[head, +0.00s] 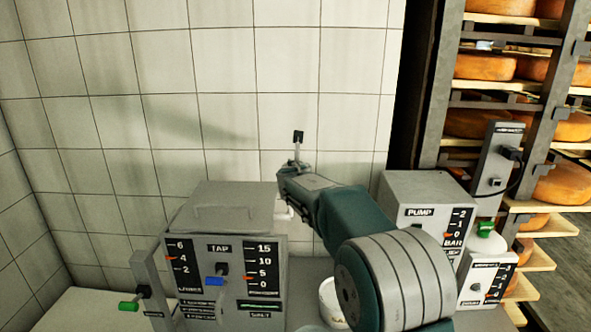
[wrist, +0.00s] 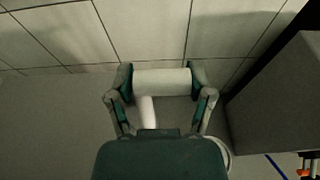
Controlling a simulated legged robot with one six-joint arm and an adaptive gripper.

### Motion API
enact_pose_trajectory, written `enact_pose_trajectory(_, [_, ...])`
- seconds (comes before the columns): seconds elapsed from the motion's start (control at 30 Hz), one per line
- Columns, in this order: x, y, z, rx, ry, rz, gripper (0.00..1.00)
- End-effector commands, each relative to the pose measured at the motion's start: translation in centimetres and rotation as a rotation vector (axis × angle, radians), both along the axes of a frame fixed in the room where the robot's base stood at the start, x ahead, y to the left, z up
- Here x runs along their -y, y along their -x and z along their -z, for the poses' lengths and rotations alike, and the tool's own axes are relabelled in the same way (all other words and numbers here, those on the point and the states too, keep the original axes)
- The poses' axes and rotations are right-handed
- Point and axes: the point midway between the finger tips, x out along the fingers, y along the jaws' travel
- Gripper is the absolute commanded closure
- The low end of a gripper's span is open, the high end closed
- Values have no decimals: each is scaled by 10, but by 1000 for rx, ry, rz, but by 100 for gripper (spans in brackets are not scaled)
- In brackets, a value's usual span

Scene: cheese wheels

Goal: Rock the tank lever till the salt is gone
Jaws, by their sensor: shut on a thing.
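My gripper (wrist: 162,84) is shut on a white cylindrical handle (wrist: 175,82), which lies crosswise between its fingers in the wrist view. A white stem (wrist: 148,110) runs down from the handle. In the head view my arm reaches to the back of the grey tank (head: 235,208), and a bit of white (head: 285,211) shows beside the gripper; most of the handle is hidden there. The tank's front panel has a blue tap knob (head: 214,281), a litres scale (head: 181,265) with its orange pointer near 4, and a salt scale (head: 263,268) whose orange pointer seems low.
A white container (head: 331,300) is partly hidden behind my arm. The pump box (head: 412,190) is close on the right. A tiled wall (head: 230,90) closes off the back. Cheese racks (head: 500,100) stand at right.

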Motion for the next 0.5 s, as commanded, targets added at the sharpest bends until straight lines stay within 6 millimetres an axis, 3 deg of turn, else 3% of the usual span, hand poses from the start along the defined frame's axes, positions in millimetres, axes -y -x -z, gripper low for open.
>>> enact_pose_trajectory(0.5, [3, -8, 1, 6, 1, 4, 94])
